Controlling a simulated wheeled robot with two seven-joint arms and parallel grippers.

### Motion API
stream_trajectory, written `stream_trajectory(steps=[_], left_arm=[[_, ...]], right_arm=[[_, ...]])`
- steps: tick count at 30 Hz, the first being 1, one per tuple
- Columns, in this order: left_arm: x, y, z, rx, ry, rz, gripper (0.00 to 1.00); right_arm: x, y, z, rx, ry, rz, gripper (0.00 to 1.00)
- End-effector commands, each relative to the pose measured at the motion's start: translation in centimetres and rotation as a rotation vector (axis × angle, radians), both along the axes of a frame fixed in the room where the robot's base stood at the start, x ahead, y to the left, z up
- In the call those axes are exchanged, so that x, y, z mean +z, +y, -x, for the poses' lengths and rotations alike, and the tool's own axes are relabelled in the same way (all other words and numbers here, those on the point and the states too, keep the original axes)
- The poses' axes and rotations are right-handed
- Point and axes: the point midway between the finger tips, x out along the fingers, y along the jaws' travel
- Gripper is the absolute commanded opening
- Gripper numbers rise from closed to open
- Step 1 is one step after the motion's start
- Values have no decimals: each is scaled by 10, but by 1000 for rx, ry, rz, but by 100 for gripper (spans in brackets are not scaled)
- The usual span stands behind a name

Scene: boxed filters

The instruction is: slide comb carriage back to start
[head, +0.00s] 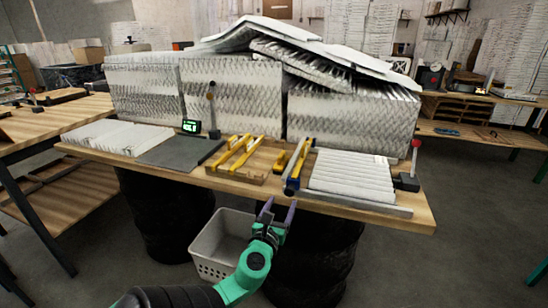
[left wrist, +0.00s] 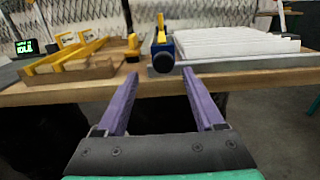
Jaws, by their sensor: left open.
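The comb carriage (head: 297,168) appears to be the yellow-and-blue bar along the left side of a pleated white filter panel (head: 350,177). In the left wrist view its blue near end (left wrist: 161,54) faces me, with a yellow piece above it. My left gripper (head: 277,207) has two purple fingers spread apart. It is empty and sits in front of the table edge, just short of the blue end. In the left wrist view the open fingertips (left wrist: 160,76) lie either side of and below that end, not touching it. The carriage's far end is partly hidden. My right gripper is not in view.
The wooden table (head: 420,217) holds a wooden tray with yellow bars (head: 238,158), a dark grey plate (head: 165,152), more white pleated panels (head: 116,137) and a small green display (head: 191,126). Tall filter stacks stand behind. A grey basket (head: 224,240) sits below the table edge.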

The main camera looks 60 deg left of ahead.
Motion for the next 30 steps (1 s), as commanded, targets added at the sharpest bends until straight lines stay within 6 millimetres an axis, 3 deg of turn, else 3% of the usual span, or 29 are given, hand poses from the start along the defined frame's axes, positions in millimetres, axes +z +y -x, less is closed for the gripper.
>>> stream_trajectory(steps=[3,9,28,30], left_arm=[[-6,-19,28,3,3,4,70],[-3,-40,56,3,1,2,70],[-1,-43,59,3,0,1,70],[-8,-40,59,8,2,27,70]], right_arm=[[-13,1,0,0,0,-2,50],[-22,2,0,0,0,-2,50],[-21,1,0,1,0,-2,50],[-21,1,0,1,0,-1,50]])
